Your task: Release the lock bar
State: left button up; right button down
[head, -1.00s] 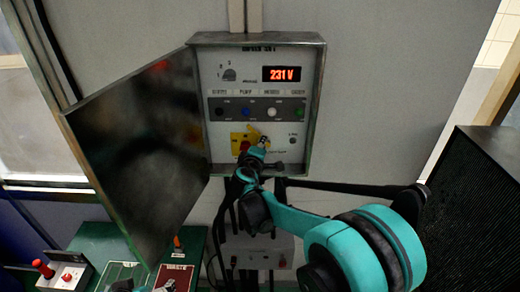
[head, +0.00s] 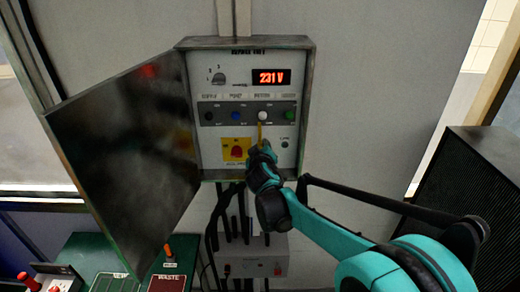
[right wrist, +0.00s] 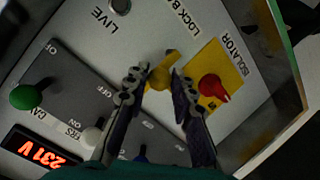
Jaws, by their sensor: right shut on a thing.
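The yellow lock bar (head: 259,131) is on the panel of the open wall box, right of the isolator, and stands roughly upright in the head view. My right gripper (right wrist: 160,82) is shut on it; the yellow piece (right wrist: 161,71) shows between the fingertips, under the "LOCK B…" label. The fingers hide part of the bar in the head view. The red isolator knob (head: 237,152) on its yellow plate is clear of the bar; the knob also shows in the right wrist view (right wrist: 212,88). My left gripper is not in view.
The box door (head: 125,160) hangs open to the left. The display (head: 271,77) reads 231 V. A row of coloured knobs (head: 236,115) sits just above the lock bar.

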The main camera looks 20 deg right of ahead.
jog(key=shift+s+d+f, duration=0.1)
jog(key=shift+f, duration=0.05)
dwell(0.3)
jog(key=c, duration=1.3)
grip_release()
jog(key=shift+o, duration=0.2)
jog(key=v, duration=1.2)
jog(key=s+f+m+g+y+b, duration=0.1)
jog(key=s+f+g+b, duration=0.1)
jog(key=s+f+b, duration=0.6)
jog(key=s+a+f+m+g+y+b, duration=0.1)
jog(key=s+f+b, duration=0.7)
jog(key=f, duration=1.3)
jog(key=s+a+f+m+g+y+b, duration=0.1)
jog(key=s+f+g+b, duration=0.3)
jog(key=s+f+b, duration=0.4)
notch_tip(320, 180, down, 8)
jog(key=m+y+b, duration=0.1)
jog(key=b, duration=0.3)
jog(key=shift+b, duration=0.4)
